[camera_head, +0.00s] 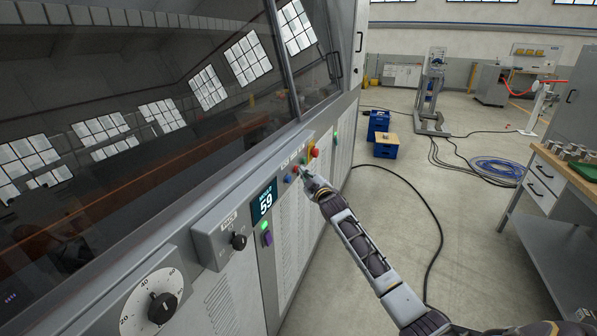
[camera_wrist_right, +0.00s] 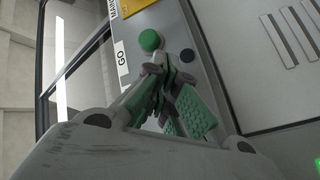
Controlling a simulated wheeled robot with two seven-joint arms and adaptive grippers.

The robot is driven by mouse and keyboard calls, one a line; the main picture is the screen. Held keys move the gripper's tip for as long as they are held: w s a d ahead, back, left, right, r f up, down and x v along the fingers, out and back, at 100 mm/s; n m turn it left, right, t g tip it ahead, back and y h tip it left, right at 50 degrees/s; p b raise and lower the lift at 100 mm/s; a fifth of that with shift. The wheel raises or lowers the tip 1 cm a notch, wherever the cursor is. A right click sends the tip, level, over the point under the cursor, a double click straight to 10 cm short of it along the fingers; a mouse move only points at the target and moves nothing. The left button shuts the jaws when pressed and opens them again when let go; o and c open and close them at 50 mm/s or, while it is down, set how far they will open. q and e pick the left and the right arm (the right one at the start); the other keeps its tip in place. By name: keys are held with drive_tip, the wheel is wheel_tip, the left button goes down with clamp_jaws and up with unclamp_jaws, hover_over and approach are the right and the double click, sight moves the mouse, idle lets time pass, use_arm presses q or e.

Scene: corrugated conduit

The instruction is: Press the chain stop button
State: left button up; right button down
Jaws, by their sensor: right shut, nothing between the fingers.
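The control strip (camera_head: 262,174) of the grey machine carries several small buttons, with labels too small to read in the head view. A small red button (camera_head: 296,168) and a blue button (camera_head: 288,179) sit beside my right gripper (camera_head: 304,172). I cannot tell which one is the chain stop button. In the right wrist view, my right gripper (camera_wrist_right: 170,82) is shut and empty. Its fingertips appear just below a green button (camera_wrist_right: 150,40) beside a "GO" label (camera_wrist_right: 122,62); I cannot tell whether they touch the panel. My left gripper is not in view.
A larger red button (camera_head: 315,152) on a yellow plate is farther along the strip. A lit display reading 59 (camera_head: 264,201), a black knob (camera_head: 239,241) and a large dial (camera_head: 155,302) are nearer. A workbench (camera_head: 562,180) stands right; the floor between is mostly clear.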

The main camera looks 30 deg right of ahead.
drive_tip(key=shift+s+d, duration=0.1)
idle(0.3)
drive_tip(key=shift+s+d+p, duration=0.4)
drive_tip(key=shift+s+p, duration=0.15)
drive_tip(key=s+d+p, duration=0.2)
drive_tip(key=s+d, duration=0.1)
drive_tip(key=shift+s+d, duration=0.15)
drive_tip(key=shift+s, duration=0.25)
idle(0.7)
drive_tip(key=shift+m, duration=0.3)
idle(0.6)
